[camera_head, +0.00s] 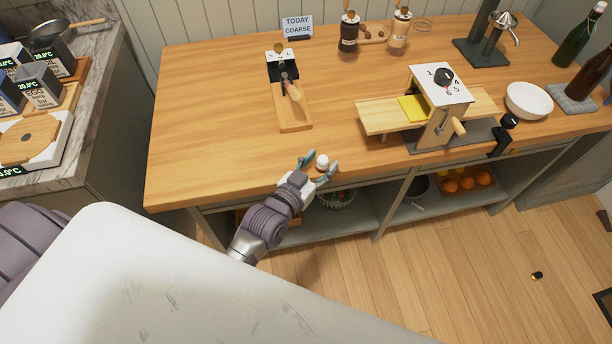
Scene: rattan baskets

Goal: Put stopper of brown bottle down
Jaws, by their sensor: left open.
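My left gripper (320,164) is open above the front edge of the wooden counter, left of the middle. A small white round piece, which looks like the stopper (322,160), sits between its parted fingertips. It seems to rest on the counter, but I cannot tell whether a finger touches it. My right gripper is not in view.
A wooden slicer (430,112) with a yellow block stands right of my gripper. A wooden board with a grater-like tool (290,100) lies behind it. A white bowl (529,100) and green bottle (575,42) are at the right. The counter's left part is clear.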

